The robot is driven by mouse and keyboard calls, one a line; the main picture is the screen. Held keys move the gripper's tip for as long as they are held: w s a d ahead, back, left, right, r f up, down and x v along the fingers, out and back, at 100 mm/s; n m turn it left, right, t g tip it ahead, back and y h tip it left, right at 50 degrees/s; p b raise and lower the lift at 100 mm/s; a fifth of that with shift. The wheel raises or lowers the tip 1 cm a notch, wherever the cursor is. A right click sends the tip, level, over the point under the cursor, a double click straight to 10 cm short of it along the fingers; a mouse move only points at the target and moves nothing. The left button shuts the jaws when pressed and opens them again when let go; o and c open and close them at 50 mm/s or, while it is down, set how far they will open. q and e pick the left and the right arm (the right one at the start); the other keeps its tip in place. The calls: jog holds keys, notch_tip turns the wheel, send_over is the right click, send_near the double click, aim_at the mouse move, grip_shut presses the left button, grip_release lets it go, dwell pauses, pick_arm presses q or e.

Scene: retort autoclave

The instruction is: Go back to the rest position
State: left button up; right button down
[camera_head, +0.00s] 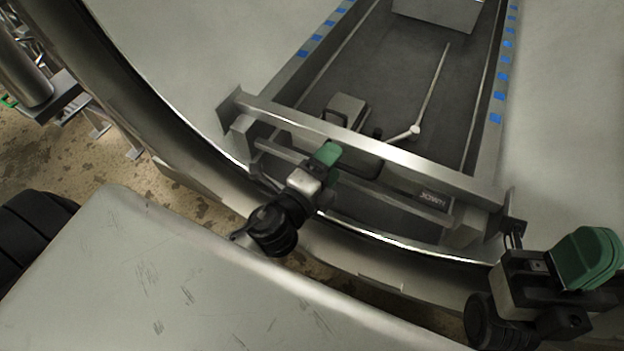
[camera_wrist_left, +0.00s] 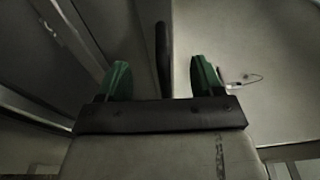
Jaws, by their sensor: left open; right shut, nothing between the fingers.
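My left gripper (camera_head: 327,158) reaches in from the left, over the metal crossbar frame at the mouth of the autoclave (camera_head: 180,70). Its green fingers overlap the frame's crossbar (camera_head: 400,158) in the head view; I cannot tell whether they touch it. In the left wrist view my left gripper (camera_wrist_left: 161,80) is open, with its two green fingers apart. A dark upright bar (camera_wrist_left: 162,45) shows between and beyond them; nothing is visibly held. My right gripper (camera_head: 590,258) is at the lower right, near the frame's right end, with its green fingers together and empty.
A grey track (camera_head: 400,75) with blue-marked side rails (camera_head: 497,97) runs into the vessel. A thin rod (camera_head: 434,85) and a grey box (camera_head: 440,12) are on it. My base fills the lower left. Stained floor (camera_head: 100,165) shows at left.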

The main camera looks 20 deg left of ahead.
pick_arm(q)
jog(key=v, duration=0.7)
jog(key=shift+s+b, duration=0.2)
jog(key=shift+b, duration=0.25)
jog(key=shift+r, duration=0.1)
